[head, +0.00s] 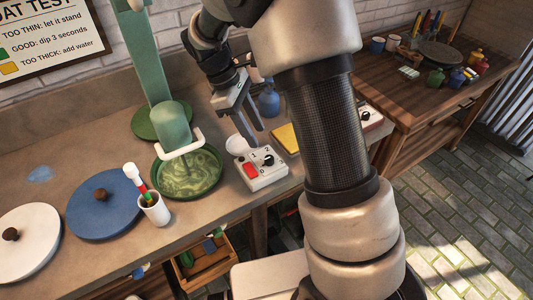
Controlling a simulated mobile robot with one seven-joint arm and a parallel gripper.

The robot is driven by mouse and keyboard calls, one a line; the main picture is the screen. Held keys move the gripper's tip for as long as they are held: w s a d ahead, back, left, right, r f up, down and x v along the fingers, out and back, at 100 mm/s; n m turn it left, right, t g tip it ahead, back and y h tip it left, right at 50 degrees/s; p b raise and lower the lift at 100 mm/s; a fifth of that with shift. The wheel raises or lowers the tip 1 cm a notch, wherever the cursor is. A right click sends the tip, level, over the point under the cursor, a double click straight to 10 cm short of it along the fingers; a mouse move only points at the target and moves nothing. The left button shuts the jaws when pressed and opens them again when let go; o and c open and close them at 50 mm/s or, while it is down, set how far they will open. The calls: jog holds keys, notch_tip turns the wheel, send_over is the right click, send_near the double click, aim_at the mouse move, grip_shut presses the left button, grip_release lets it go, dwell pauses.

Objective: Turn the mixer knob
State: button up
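The mixer's control box (258,168) is a white box near the front edge of the counter, in the head view. A black knob (267,160) sits on its top, with small markings around it and a red switch (250,171) beside it. The green mixer (171,128) stands to the left, over a green bowl of swirled green glaze (188,173). My gripper (254,136) points down above and behind the box, apart from the knob. Its two grey fingers look parted with nothing between them.
A small white cup (236,143) and a yellow sponge-like block (285,138) stand close to the box. A blue bottle (269,101) is behind. A white cup with tools (154,209) and blue and white lids are at left. A wooden table (440,95) stands at right.

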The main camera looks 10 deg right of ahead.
aim_at(269, 157)
jog(key=b+x, duration=0.1)
jog(key=x, duration=0.8)
jog(key=shift+f, duration=0.15)
grip_shut()
jog(key=m+g+p, duration=0.1)
jog(key=m, duration=0.1)
jog(key=m+y+p, duration=0.1)
jog(key=m, duration=0.2)
jog(key=shift+w+d+m+g, duration=0.1)
jog(key=shift+d+m+g, duration=0.1)
jog(key=shift+m+g, duration=0.15)
jog(key=m+y, duration=0.1)
jog(key=m, duration=0.2)
jog(key=m+y+p, duration=0.1)
jog(key=m, duration=0.2)
jog(key=shift+w+d+g+y, duration=0.1)
jog(key=shift+d+g+y, duration=0.05)
jog(key=shift+g+y, duration=0.2)
